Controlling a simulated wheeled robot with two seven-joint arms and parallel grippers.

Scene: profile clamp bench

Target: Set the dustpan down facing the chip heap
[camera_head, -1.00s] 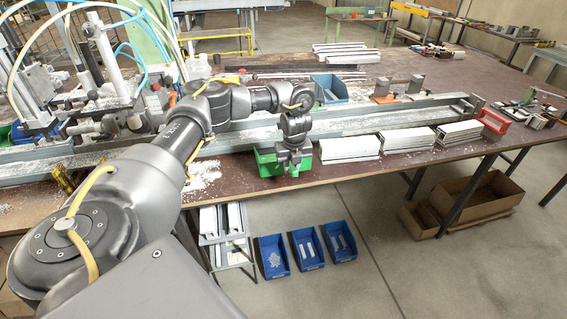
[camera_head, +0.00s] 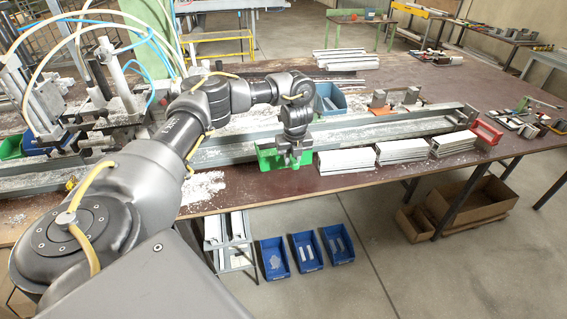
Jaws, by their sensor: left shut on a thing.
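The green dustpan (camera_head: 268,157) is at the front part of the bench, just before the long grey rail. My left gripper (camera_head: 294,160) points down at its right side and is shut on it; the fingers partly cover it. I cannot tell whether the dustpan touches the bench top. The chip heap (camera_head: 203,187) is a scatter of white chips on the brown bench top, left of the dustpan and nearer the front edge, partly beside my arm. A gap of bare bench lies between them. My right gripper is not in view.
Stacked white profiles (camera_head: 346,160) lie right of the gripper, close to it. The long rail (camera_head: 380,122) runs behind. A blue bin (camera_head: 329,98) stands beyond it. A red frame (camera_head: 486,133) is at the right. Blue bins (camera_head: 306,251) stand below the bench front.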

